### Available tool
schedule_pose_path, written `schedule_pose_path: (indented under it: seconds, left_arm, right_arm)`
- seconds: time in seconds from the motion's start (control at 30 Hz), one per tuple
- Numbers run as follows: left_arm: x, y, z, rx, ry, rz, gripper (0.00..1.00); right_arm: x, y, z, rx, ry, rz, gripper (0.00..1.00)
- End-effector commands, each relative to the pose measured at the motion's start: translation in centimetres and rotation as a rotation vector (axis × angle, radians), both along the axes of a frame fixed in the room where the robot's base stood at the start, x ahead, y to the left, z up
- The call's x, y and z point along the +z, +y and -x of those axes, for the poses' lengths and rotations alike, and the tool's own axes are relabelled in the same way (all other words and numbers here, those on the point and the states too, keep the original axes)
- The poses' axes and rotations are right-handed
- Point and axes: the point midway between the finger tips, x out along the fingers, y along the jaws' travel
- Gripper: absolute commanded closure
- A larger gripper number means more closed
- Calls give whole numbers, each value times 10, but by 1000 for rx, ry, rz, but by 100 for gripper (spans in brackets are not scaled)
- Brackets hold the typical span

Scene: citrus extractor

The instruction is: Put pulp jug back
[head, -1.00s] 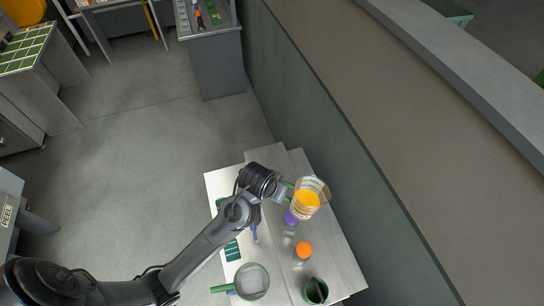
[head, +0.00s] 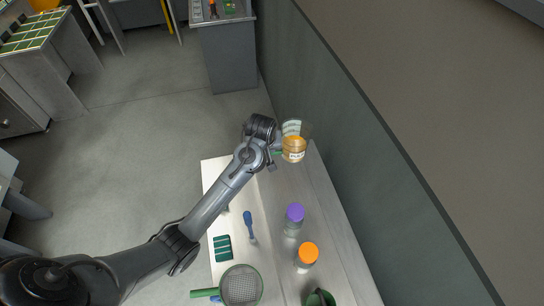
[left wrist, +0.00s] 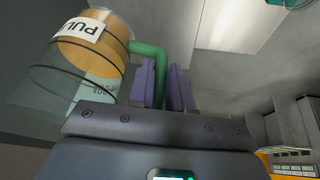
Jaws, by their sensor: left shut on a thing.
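The pulp jug (head: 293,152) is a clear jug with orange contents and a white label, at the far end of the bench in the head view. In the left wrist view the jug (left wrist: 92,42) shows at upper left, tilted in the picture, with "PUL" readable on its label and a green handle (left wrist: 150,52). My left gripper (head: 276,152) is shut on the green handle; its purple fingers (left wrist: 162,88) show in the left wrist view. I cannot tell whether the jug's base touches the bench. My right gripper is not in view.
The metal bench (head: 275,200) holds a purple-capped bottle (head: 294,214), an orange-capped bottle (head: 307,254), a green-handled strainer (head: 240,286), a green container (head: 319,298), a blue tool (head: 249,222) and a green rack (head: 222,248). A dark wall (head: 330,120) runs along the right.

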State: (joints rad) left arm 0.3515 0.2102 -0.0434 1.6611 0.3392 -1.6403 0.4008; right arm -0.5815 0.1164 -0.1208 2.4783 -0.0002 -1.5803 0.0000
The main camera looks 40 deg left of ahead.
Motion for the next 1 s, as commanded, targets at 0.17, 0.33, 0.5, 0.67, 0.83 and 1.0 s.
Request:
schedule_pose_path:
  seconds: [0.17,0.33,0.5,0.67,0.83,1.0]
  left_arm:
    - [-8,14,-7,16,-5,2,100]
    - [-24,42,-13,19,-4,3,100]
    - [-46,74,-21,17,-3,4,100]
    - [-61,100,-27,16,-3,2,100]
    - [-70,115,-31,14,-5,0,100]
    - [-75,118,-31,14,-3,1,100]
  right_arm:
    - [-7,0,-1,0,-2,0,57]
    - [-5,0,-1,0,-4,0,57]
    - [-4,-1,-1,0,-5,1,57]
    - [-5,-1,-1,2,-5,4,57]
    - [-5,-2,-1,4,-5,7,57]
    - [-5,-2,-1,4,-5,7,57]
